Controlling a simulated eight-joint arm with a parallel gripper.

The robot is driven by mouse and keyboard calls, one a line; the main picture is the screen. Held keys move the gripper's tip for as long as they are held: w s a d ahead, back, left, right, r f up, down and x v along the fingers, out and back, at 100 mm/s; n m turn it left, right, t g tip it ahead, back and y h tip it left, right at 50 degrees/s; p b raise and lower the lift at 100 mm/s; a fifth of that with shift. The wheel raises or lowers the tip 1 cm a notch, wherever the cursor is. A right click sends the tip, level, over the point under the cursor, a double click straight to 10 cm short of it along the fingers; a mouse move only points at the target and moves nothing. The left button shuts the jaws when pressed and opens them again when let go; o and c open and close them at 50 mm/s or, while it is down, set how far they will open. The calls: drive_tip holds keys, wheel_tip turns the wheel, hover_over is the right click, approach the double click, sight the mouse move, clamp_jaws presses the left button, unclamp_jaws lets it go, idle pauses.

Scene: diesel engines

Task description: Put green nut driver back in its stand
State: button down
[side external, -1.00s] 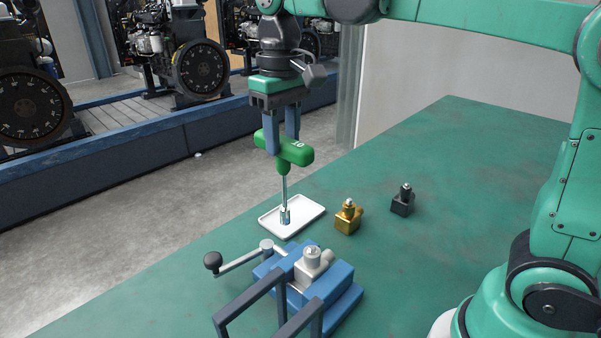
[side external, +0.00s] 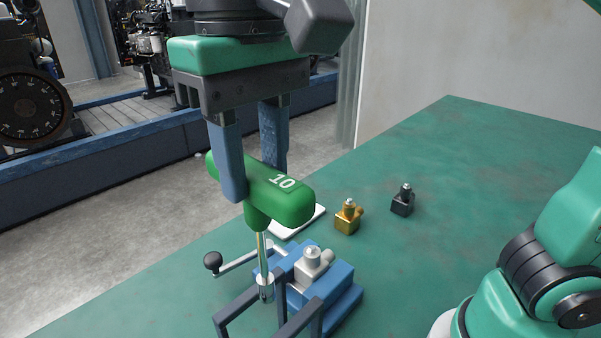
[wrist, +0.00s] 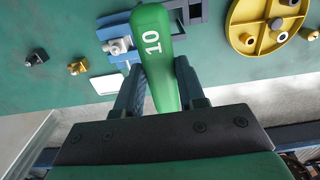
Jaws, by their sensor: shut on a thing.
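The green nut driver (side external: 290,203) has a T-shaped handle marked 10 and a metal shaft ending in a silver socket. My gripper (side external: 255,180) is shut on the handle and holds the driver upright in the air. In the wrist view the handle (wrist: 155,45) lies between the fingers of my gripper (wrist: 160,72). The socket end overlaps a blue-grey bar frame (side external: 240,303) at the bottom of the side view. The frame may be the stand; it is partly cut off. I cannot tell whether the socket is above it or in front of it.
A blue vise (side external: 338,278) with a crank handle holds a silver fitting (side external: 312,262). A brass fitting (side external: 348,217) and a black fitting (side external: 403,200) stand behind it. A white tray (side external: 300,222) is partly hidden. A yellow round part (wrist: 255,12) shows in the wrist view.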

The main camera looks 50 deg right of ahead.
sight(266, 279)
drive_tip(key=shift+f, duration=7.1)
drive_tip(key=shift+c, duration=0.4)
unclamp_jaws()
drive_tip(key=shift+r, duration=1.7)
